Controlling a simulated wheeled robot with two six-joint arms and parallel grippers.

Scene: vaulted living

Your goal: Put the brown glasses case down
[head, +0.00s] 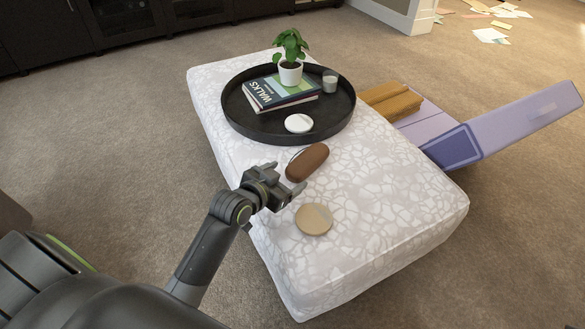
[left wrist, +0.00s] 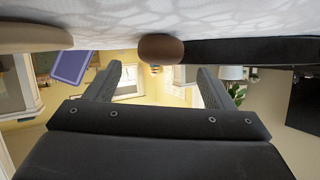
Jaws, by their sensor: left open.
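The brown glasses case (head: 307,162) lies on the white patterned ottoman (head: 350,210), close to the near edge of the round black tray. It also shows in the left wrist view (left wrist: 161,48), where the picture is upside down and the case rests against the ottoman top. My left gripper (head: 279,186) is open and empty, just to the left of and nearer than the case, with its fingers pointing toward it. In the left wrist view the two fingers (left wrist: 160,88) stand apart with a gap between them and the case beyond. My right gripper is not in view.
The black tray (head: 238,118) holds books (head: 265,95), a potted plant (head: 290,72), a glass (head: 330,80) and a white round item (head: 298,123). A tan disc (head: 314,219) lies nearer me. A purple box (head: 500,125) stands on the floor at right. The ottoman's near right is clear.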

